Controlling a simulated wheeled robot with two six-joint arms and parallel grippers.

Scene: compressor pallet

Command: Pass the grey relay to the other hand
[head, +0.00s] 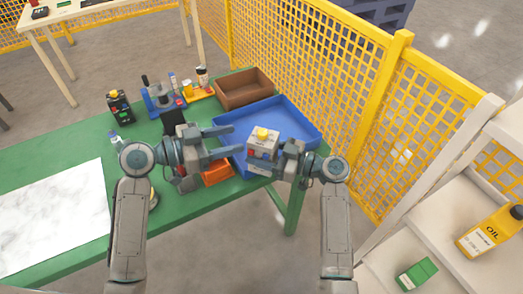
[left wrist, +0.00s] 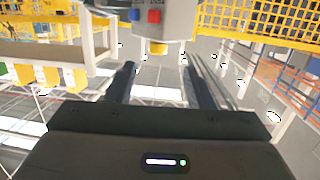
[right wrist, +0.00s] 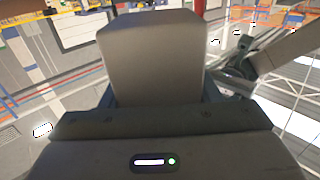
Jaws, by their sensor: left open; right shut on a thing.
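The grey relay (head: 262,146) is a box with a yellow knob on top and blue and red parts on its side. My right gripper (head: 279,158) is shut on it and holds it up in front of the blue tray. In the right wrist view the relay (right wrist: 151,60) is a plain grey block between the fingers, whose tips it hides. My left gripper (head: 231,143) is open and empty, its fingers pointing at the relay from the left. In the left wrist view the relay (left wrist: 164,28) is beyond the fingertips, apart from them.
The blue tray (head: 311,128) lies on the green table (head: 62,170) below and behind the grippers. An orange bin (head: 217,174) is under my left gripper. A brown box (head: 245,88) and several small items stand at the back. A yellow mesh fence (head: 330,72) and shelves (head: 440,225) are at right.

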